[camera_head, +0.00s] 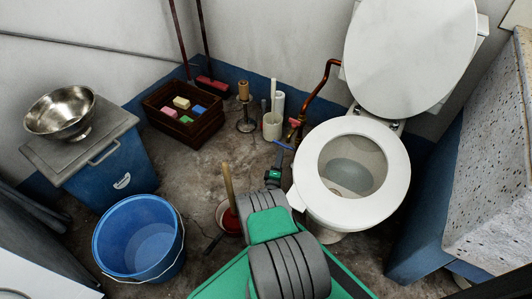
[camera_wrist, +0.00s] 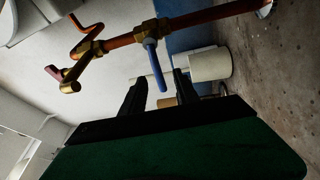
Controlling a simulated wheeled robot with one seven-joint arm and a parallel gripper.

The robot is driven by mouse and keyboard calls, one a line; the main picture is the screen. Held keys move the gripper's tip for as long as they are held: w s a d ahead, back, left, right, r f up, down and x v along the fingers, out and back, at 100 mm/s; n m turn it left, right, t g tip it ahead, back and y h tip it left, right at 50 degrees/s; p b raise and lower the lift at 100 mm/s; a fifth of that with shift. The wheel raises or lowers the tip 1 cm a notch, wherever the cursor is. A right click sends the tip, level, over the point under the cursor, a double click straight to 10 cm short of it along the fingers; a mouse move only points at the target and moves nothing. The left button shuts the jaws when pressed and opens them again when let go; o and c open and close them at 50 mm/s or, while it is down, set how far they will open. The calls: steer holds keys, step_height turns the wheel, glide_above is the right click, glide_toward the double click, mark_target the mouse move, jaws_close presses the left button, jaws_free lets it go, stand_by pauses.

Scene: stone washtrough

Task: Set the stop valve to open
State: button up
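The stop valve (camera_wrist: 150,29) is a brass body on a copper pipe with a blue lever (camera_wrist: 153,62). The lever stands crosswise to the pipe in the wrist view, its free end towards my gripper. In the head view the blue lever (camera_head: 284,145) shows small, left of the toilet. My gripper (camera_wrist: 158,88) is open, its two dark fingers apart with the lever's end appearing between them. I cannot tell whether either finger touches it. In the head view my gripper (camera_head: 279,158) is small and partly hidden by my arm.
A second brass fitting (camera_wrist: 72,75) with a pink handle (camera_wrist: 53,72) is further along the pipe. The toilet (camera_head: 355,215) stands close on the right.

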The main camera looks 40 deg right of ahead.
mark_target(279, 143)
steer(key=shift+n+t, duration=0.7)
steer(key=shift+t, duration=0.1)
steer(key=b+x, duration=0.1)
steer(key=x, duration=0.1)
steer(key=b+x, duration=0.1)
steer(key=x, duration=0.1)
steer(key=w+a+x, duration=0.1)
steer(key=x, duration=0.1)
steer(key=shift+w+d+f+b, duration=0.1)
steer(key=shift+w+d+b, duration=0.15)
steer(key=shift+b, duration=0.15)
steer(key=shift+w+d, duration=0.15)
steer(key=shift+w, duration=0.05)
steer(key=shift+r, duration=0.2)
steer(key=shift+c, duration=0.3)
jaws_close()
